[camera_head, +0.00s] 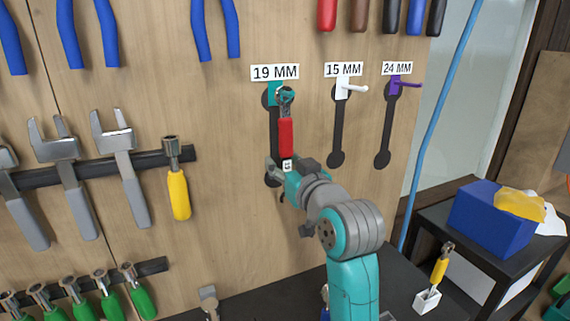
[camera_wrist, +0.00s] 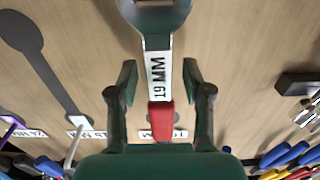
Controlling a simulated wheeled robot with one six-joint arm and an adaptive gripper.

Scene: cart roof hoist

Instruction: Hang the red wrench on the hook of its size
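The red wrench (camera_head: 286,138) is upright against the board in the head view. Its upper ring end is at the teal hook (camera_head: 274,92) under the 19 MM sign (camera_head: 275,72), and the ring appears to be around the hook. In the wrist view the wrench's 19 MM label (camera_wrist: 158,75) shows between my fingers. My gripper (camera_wrist: 159,88) is open, with a finger on each side of the wrench's lower part and gaps to both. In the head view my gripper (camera_head: 283,172) is at the wrench's lower end.
To the right are the white hook (camera_head: 352,88) under 15 MM and the purple hook (camera_head: 405,85) under 24 MM, both empty. A blue box (camera_head: 490,218) sits on the cart.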

